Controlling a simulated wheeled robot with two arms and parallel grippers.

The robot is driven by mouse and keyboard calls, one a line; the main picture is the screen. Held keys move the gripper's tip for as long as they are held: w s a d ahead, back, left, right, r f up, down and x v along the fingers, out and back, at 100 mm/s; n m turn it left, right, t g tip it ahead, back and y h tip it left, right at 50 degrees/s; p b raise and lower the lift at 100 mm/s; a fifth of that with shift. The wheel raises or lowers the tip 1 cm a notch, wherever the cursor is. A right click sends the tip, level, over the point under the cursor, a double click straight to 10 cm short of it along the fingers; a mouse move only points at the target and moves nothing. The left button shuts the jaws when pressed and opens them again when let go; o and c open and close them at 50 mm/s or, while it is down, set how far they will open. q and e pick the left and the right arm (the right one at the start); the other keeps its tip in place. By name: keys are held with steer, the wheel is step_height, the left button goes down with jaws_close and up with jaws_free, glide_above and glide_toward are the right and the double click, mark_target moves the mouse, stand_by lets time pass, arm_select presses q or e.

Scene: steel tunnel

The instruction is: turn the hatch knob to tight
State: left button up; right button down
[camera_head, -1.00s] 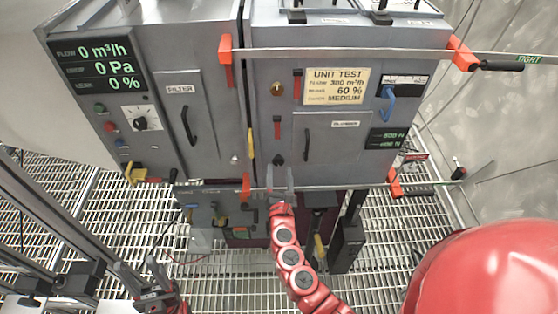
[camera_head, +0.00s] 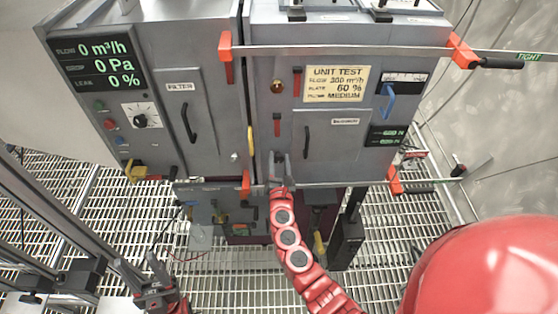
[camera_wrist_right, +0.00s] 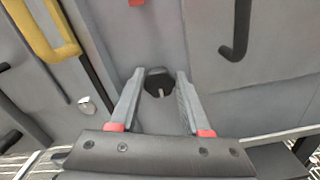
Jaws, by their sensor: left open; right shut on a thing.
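The hatch knob (camera_wrist_right: 158,82) is a small black round knob with a pale mark, on the grey cabinet front. In the right wrist view my right gripper (camera_wrist_right: 158,80) has its fingertips on either side of it, shut on it. The hatch panel (camera_head: 330,140) with a black handle is to the right of the knob. My left gripper (camera_head: 152,272) is open and empty, low over the grating, away from the cabinet.
Long clamp bars with orange ends cross the cabinet; the lower bar (camera_head: 340,185) runs close to my right gripper. A yellow handle (camera_head: 250,143) is just left of the knob. A display (camera_head: 98,66) reads zero values. Free grating (camera_head: 230,265) lies below.

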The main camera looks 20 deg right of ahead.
stand_by(0.3)
steer(key=m+b, duration=0.3)
steer(key=m, duration=0.1)
steer(key=shift+f, duration=0.2)
steer(key=m+b, duration=0.4)
steer(key=shift+d+f, duration=0.1)
steer(key=m+b, duration=0.6)
steer(key=m, duration=0.1)
steer(key=m+b, duration=0.3)
steer(key=b, duration=0.1)
steer(key=shift+f, duration=0.3)
steer(key=m+b, duration=1)
steer(key=shift+f+m, duration=0.2)
steer(key=shift+m, duration=0.1)
steer(key=m+b, duration=0.3)
steer(key=shift+a, duration=0.2)
steer(key=shift+a+r+m+b, duration=0.1)
steer(key=shift+m+b, duration=1)
steer(key=shift+m, duration=0.9)
